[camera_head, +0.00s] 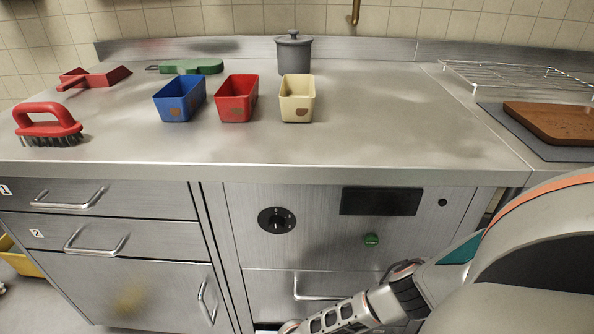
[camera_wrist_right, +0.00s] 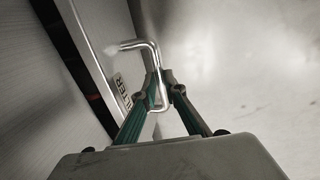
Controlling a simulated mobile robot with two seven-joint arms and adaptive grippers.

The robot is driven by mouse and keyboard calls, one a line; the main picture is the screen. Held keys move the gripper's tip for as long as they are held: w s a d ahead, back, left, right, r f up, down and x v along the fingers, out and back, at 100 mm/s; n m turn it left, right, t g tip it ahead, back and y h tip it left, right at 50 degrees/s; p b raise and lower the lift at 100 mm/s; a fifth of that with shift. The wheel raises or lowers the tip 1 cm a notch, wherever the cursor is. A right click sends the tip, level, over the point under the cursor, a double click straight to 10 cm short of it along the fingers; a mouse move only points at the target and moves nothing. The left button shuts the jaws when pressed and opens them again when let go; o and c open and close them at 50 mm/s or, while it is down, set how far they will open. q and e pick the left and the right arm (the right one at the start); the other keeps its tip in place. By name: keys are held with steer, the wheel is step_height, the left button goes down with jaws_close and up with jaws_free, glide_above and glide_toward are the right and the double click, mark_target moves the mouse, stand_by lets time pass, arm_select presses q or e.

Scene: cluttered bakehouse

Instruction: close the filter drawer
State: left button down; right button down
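The filter drawer's front (camera_wrist_right: 92,40) is a metal strip in the right wrist view, with a partly hidden label (camera_wrist_right: 121,90) whose visible letters end in "TER". A dark gap shows between this front and the grey panel on the left. Its bent metal handle (camera_wrist_right: 154,55) passes between the fingers of my right gripper (camera_wrist_right: 163,76). The fingers converge closely around the bar and look shut on it. In the head view my right arm reaches to the bottom edge, where its fingertips are out of sight. My left gripper does not show.
A panel with a black knob (camera_head: 277,220), dark display (camera_head: 381,201) and green button (camera_head: 371,240) is above a front with a bar handle (camera_head: 315,297). The worktop (camera_head: 380,130) holds blue, red and cream bins. A yellow container (camera_head: 22,262) stands at the lower left.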

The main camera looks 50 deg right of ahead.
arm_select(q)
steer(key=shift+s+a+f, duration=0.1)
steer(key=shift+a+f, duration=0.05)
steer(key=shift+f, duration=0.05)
arm_select(e)
steer(key=shift+w+d, duration=1.3)
steer(key=shift+d, duration=0.25)
steer(key=c, duration=2.1)
jaws_free()
steer(key=shift+a, duration=0.1)
